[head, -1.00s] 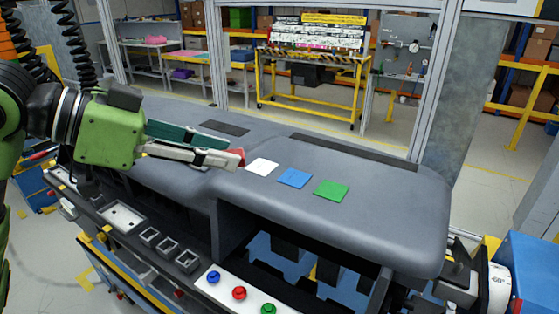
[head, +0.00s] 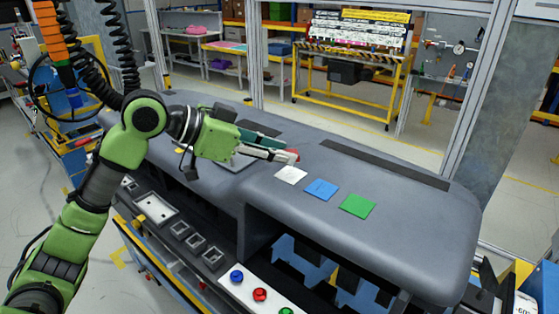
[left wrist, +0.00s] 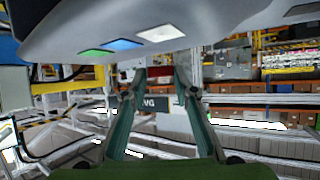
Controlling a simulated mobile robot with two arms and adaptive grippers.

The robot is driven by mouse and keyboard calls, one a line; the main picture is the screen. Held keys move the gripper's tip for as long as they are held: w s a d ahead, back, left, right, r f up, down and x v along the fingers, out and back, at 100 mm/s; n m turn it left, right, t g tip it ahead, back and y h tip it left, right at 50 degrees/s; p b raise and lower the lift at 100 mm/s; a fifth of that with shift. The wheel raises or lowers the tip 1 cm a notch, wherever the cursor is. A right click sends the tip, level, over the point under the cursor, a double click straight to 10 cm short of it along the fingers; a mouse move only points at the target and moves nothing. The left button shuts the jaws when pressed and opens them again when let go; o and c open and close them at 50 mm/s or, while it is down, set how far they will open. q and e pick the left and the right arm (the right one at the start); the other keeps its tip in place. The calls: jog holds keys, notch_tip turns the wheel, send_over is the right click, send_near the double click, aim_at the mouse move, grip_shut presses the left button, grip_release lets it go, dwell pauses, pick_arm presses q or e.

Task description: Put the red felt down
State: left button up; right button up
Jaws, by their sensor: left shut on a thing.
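My left gripper (head: 284,155) is shut on the red felt (head: 294,155), a small piece at its fingertips. It is over the dashboard (head: 390,215), just behind the white felt (head: 291,174) in the head view; I cannot tell whether the red felt touches the surface. The white, blue (head: 321,189) and green (head: 357,205) felts lie in a row on the dashboard. In the left wrist view the red felt (left wrist: 160,72) shows between the fingertips, near the dashboard edge. My right gripper is not in view.
A dark strip (head: 385,164) runs along the dashboard's back. Small trays (head: 156,208) and a panel with blue, red and green buttons (head: 260,294) are at the front. Metal frame posts (head: 469,100) stand behind. The dashboard top right of the green felt is clear.

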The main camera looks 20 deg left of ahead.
aim_at(279, 177)
pick_arm(q)
jog(key=f, duration=0.1)
jog(key=w+f+p, duration=0.1)
jog(key=f, duration=0.1)
jog(key=shift+w+f, duration=0.1)
jog(key=shift+f+p, duration=0.35)
jog(key=shift+f, duration=0.25)
jog(key=o, duration=0.7)
jog(key=shift+o, duration=0.2)
jog(key=shift+r, duration=0.1)
